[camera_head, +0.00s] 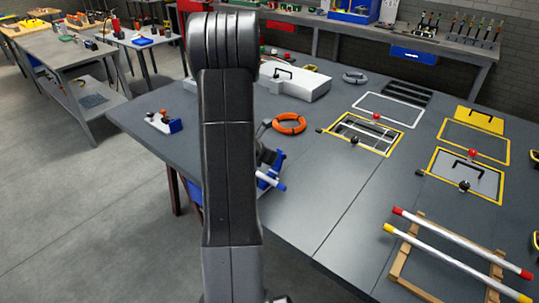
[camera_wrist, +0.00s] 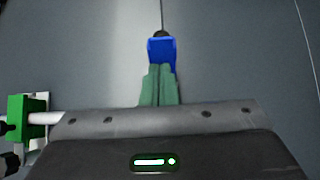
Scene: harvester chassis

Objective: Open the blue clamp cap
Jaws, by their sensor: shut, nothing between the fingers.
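In the wrist view, a blue cap (camera_wrist: 161,50) with a dark round knob at its far end stands just past my fingertips. My gripper (camera_wrist: 159,68) is shut, its two greenish fingers side by side with nothing between them. The fingertips overlap the near edge of the blue cap in the picture; I cannot tell whether they touch it. In the head view, a blue clamp part (camera_head: 278,160) with a white, blue-tipped rod (camera_head: 270,180) shows at the table's near edge, partly hidden by my arm. My gripper's fingers cannot be made out there.
A green block (camera_wrist: 18,118) on a white rod sits left in the wrist view. In the head view, an orange ring (camera_head: 290,123) lies behind the clamp part. Another blue-and-white clamp (camera_head: 164,122) stands left. Yellow-framed panels (camera_head: 360,134) and a wooden rack (camera_head: 412,243) lie right.

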